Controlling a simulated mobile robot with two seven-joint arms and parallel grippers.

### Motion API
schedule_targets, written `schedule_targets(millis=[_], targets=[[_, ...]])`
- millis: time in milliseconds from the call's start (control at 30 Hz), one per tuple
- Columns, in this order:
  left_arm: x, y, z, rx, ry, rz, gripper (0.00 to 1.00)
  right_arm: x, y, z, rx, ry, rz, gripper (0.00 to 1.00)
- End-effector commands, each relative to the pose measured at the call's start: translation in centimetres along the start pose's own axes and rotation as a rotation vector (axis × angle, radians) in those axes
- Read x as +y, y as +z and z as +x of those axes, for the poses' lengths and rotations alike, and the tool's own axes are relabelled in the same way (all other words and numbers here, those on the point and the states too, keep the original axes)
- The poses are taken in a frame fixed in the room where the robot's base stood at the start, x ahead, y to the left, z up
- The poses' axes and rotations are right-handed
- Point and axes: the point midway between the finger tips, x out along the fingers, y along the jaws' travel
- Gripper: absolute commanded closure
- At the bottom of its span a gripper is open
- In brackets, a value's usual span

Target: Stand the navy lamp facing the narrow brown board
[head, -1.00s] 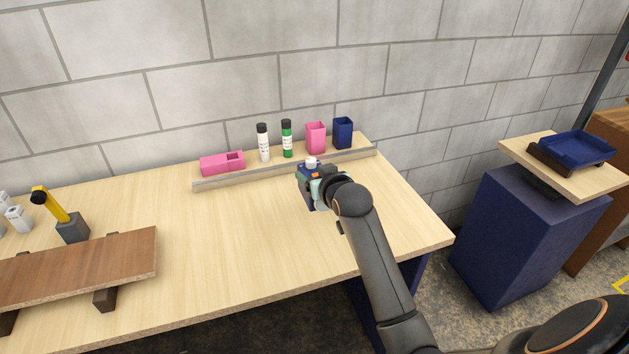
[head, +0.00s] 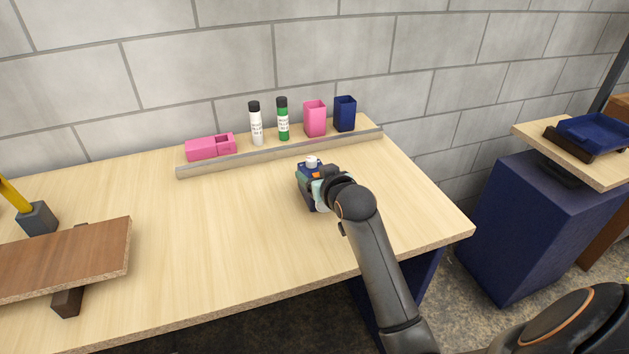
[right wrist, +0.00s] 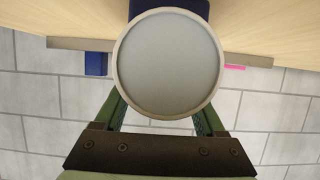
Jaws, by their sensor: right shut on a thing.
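My right gripper (head: 316,184) is over the light wooden table, shut on the navy lamp (head: 306,194). The lamp is mostly hidden behind the gripper, with a small white part on its top. In the right wrist view the lamp's large pale round disc (right wrist: 168,64) fills the space at the green fingers, with a navy part behind it. I cannot tell whether the lamp touches the table. A brown board (head: 65,258) lies raised on dark supports at the left of the table, well apart from the lamp. My left gripper is not in view.
A grey rail (head: 280,153) runs along the back. Behind it are a pink box (head: 208,148), a white bottle (head: 256,128), a green bottle (head: 283,122), a pink cup (head: 315,120) and a navy cup (head: 345,115). A grey-based yellow object (head: 37,219) stands left. The table's middle (head: 220,220) is clear.

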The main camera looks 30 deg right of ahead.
Motion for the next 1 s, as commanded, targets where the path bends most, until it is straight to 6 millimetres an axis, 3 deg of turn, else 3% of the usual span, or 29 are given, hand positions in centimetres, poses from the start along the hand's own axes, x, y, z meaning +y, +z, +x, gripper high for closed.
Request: schedule_targets(millis=[400, 433, 667, 1000], targets=[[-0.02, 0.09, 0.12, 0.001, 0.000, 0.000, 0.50, 0.02, 0.40, 0.11, 0.002, 0.001, 0.000, 0.97], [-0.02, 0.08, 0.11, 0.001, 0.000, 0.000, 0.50, 0.01, 0.48, 0.13, 0.000, 0.000, 0.000, 0.26], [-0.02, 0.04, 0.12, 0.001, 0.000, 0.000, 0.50, 0.00, 0.44, 0.12, 0.000, 0.000, 0.000, 0.00], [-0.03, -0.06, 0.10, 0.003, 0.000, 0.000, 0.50, 0.00, 0.04, -0.22, 0.001, 0.000, 0.000, 0.00]])
